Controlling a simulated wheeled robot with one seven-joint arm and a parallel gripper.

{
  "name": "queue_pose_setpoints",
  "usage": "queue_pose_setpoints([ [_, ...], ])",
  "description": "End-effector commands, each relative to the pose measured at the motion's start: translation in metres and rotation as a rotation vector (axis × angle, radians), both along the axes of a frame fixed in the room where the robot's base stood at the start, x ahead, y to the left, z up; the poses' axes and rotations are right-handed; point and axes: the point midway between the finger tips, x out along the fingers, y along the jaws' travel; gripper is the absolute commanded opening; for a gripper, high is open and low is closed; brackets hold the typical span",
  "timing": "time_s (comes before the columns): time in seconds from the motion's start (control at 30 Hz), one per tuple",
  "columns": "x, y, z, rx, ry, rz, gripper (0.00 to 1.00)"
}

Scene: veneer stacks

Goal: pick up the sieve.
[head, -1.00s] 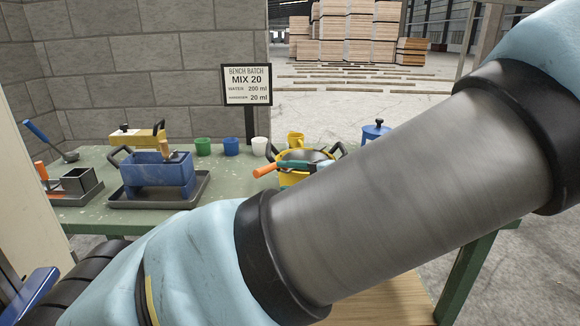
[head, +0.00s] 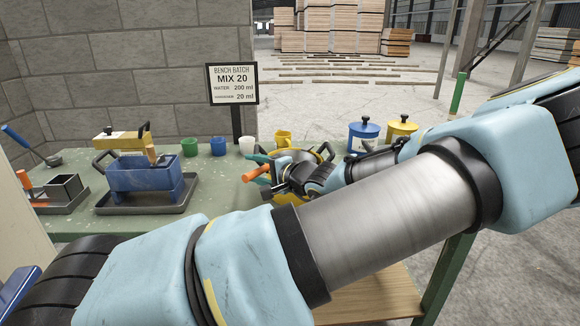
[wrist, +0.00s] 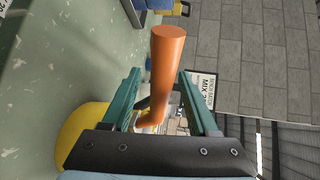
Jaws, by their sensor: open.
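The sieve's orange handle (head: 256,172) sticks out to the left over the bench, beside the yellow pot (head: 325,158). The sieve's bowl is hidden behind my arm and gripper. My gripper (head: 268,172) is at the handle, its teal fingers partly hidden in the head view. In the wrist view the orange handle (wrist: 167,65) stands between the two open teal fingers of my gripper (wrist: 160,76), with gaps visible beside it. The yellow pot (wrist: 85,135) curves below the left finger.
A blue box (head: 145,175) stands in a dark tray (head: 190,184) to the left. Green (head: 189,147), blue (head: 218,146) and white (head: 246,146) cups and a yellow mug (head: 283,138) stand behind. Blue (head: 364,130) and yellow (head: 401,128) lidded pots stand right.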

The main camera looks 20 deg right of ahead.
Motion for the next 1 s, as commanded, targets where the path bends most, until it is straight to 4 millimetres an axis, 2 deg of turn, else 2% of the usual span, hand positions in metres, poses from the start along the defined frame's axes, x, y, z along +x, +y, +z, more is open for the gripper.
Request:
queue_pose_setpoints([
  [0.27,0.0037,0.0025,-0.0014,0.0,0.0,0.0,0.6],
  [0.8,0.0034,0.0023,-0.0013,0.0,0.0,0.0,0.0],
  [1.0,0.0033,0.0022,-0.0014,0.0,0.0,0.0,0.0],
])
